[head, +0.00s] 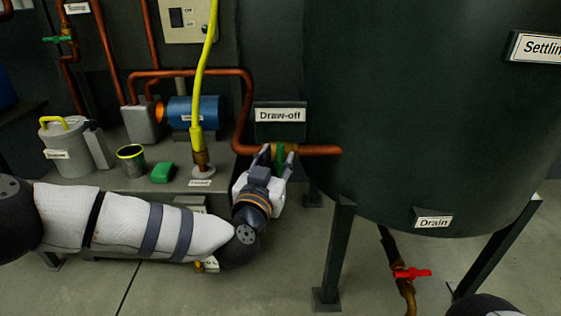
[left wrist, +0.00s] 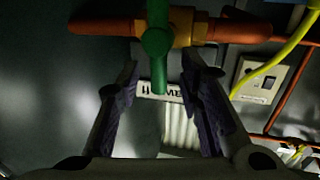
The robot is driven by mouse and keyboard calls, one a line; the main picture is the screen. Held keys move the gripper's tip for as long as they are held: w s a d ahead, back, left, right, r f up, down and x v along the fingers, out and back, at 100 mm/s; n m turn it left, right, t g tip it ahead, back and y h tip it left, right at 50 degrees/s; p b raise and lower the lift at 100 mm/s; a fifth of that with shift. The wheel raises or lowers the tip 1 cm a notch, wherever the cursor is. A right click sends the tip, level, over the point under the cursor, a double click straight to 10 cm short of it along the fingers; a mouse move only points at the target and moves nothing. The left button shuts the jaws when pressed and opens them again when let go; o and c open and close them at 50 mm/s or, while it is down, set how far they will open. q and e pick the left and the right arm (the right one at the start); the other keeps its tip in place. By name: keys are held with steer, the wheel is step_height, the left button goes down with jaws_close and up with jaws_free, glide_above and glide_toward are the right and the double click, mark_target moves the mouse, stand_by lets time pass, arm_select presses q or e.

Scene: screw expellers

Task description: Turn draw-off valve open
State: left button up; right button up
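The draw-off valve has a green handle (head: 281,156) on a copper pipe, just below the "Draw-off" sign (head: 280,115). In the left wrist view the green handle (left wrist: 158,45) stands crosswise to the pipe, over the brass valve body (left wrist: 181,26). My left gripper (head: 275,153) is at the valve from below. In the left wrist view, my left gripper (left wrist: 162,78) is open, with a finger on each side of the handle's lower end. Gaps show between the handle and both fingers. My right gripper is not in view.
The large dark tank (head: 430,110) stands on legs at the right. Below it is a drain pipe with a red handle (head: 412,273).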

arm_select(q)
steer(key=shift+b+x, duration=0.3)
steer(key=shift+x, duration=0.8)
steer(key=shift+w, duration=0.2)
jaws_close()
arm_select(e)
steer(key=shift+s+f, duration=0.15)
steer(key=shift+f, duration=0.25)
